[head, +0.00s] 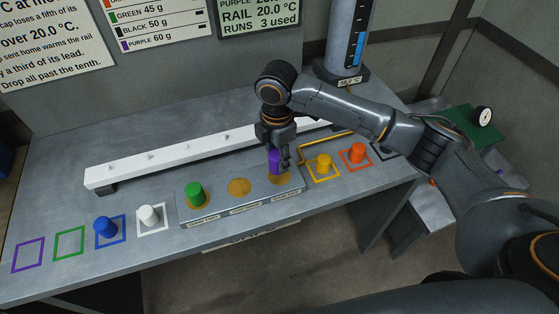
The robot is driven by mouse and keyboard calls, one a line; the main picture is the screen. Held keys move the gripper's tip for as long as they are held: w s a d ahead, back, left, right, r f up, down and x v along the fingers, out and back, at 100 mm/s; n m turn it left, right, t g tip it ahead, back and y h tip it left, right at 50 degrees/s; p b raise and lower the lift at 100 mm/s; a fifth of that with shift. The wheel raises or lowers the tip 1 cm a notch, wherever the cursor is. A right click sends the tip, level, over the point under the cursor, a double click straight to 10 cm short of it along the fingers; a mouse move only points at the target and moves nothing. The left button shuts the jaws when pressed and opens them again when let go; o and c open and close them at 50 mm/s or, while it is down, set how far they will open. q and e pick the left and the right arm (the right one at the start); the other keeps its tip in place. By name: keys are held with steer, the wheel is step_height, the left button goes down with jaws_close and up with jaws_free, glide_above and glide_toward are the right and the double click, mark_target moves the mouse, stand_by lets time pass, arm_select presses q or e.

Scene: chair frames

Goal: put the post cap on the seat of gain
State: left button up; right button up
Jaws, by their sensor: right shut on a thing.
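My right gripper (282,158) is shut on a purple cap (274,162), held upright at the right-hand round seat (284,180) of the grey seat block (212,213). I cannot tell whether the cap touches that seat. The middle seat (239,187) is bare and brass-coloured. A green cap (195,193) stands on the left-hand seat. The small labels on the block's front are too small to read, so I cannot tell which seat is gain. My left gripper is not in view.
A long white rail (165,167) lies behind the block. Blue (106,227), white (149,215), yellow (324,163) and orange (357,153) caps stand on table outlines. Purple (27,254) and green (69,243) outlines are empty. A blue-scaled column (346,40) stands at the back.

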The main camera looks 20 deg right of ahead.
steer(key=shift+w+d+f, duration=0.15)
steer(key=shift+d+f, duration=0.05)
steer(key=shift+f, duration=0.1)
step_height(320, 180, down, 3)
steer(key=shift+w+d+f+p, duration=0.1)
steer(key=shift+w+d+p, duration=0.05)
steer(key=shift+p, duration=0.8)
steer(key=shift+f, duration=0.2)
steer(key=shift+f, duration=0.15)
steer(key=o, duration=1.2)
steer(key=shift+c, duration=0.2)
